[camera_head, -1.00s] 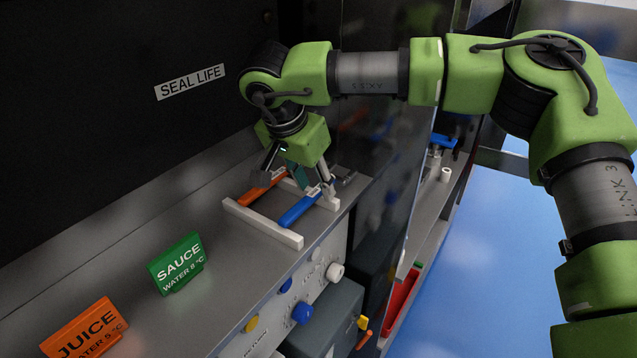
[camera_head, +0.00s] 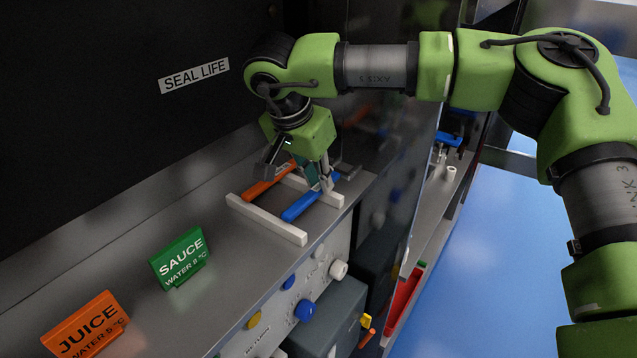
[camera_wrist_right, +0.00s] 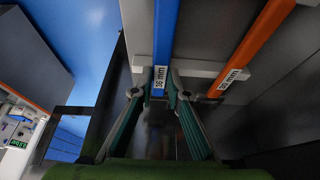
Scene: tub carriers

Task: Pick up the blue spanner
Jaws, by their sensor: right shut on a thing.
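The blue spanner (camera_head: 301,206) lies across the two white rails of a rack on the steel counter. It shows in the right wrist view (camera_wrist_right: 165,35) with a "16 mm" label at its near end. My right gripper (camera_head: 319,181) points down over the far part of the rack. Its fingers, also in the wrist view (camera_wrist_right: 155,82), are shut on the blue spanner from both sides. The spanner still appears to be at rail height. An orange spanner (camera_head: 262,187), its label reading about "18 mm" (camera_wrist_right: 231,80), lies beside it, apart from the fingers. My left gripper is not in view.
The white rack rail (camera_head: 268,221) is near the counter's front edge. A green SAUCE sign (camera_head: 179,258) and an orange JUICE sign (camera_head: 86,325) stand to the left. A dark wall rises behind, and a glossy dark panel stands close right of the gripper.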

